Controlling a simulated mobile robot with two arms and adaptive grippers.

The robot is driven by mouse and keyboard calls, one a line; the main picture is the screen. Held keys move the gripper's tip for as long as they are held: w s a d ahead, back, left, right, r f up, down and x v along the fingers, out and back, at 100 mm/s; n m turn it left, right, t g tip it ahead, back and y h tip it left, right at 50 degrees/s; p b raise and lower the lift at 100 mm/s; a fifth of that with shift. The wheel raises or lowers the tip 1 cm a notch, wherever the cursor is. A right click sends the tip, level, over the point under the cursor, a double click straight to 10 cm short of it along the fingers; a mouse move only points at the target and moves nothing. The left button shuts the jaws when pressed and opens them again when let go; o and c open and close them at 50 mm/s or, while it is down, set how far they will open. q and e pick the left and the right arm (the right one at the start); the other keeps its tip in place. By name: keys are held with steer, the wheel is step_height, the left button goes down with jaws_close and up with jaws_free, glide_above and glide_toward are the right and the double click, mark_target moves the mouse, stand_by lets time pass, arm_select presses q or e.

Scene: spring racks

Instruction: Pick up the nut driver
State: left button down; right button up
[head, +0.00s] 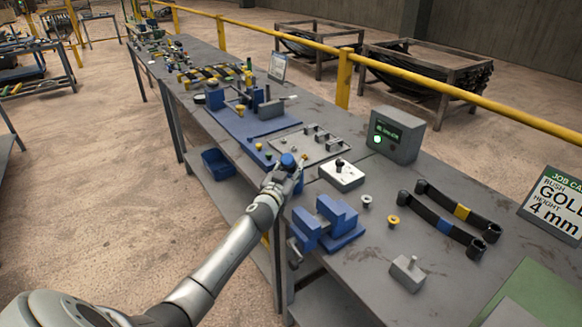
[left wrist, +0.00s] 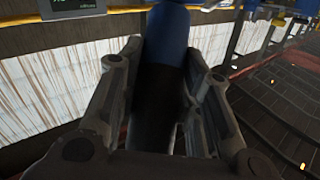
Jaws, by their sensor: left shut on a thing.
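My left gripper (head: 284,177) is shut on the nut driver (head: 288,160) near the front edge of the bench. The blue rounded handle end of the driver sticks up above the fingers in the head view. In the left wrist view the driver (left wrist: 166,38) stands between the two fingers (left wrist: 163,62), blue at the far end and black nearer the palm. Its lower part is hidden in the head view, and I cannot tell whether it touches the bench. My right gripper is in neither view.
Around the gripper on the bench (head: 345,262) are a blue vise (head: 330,222), a white block with a dark knob (head: 342,176), a grey plate with clamps (head: 304,146) and a display box (head: 395,136). A yellow rail (head: 440,88) runs behind.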

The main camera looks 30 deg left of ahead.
arm_select(q)
steer(key=shift+r, duration=0.25)
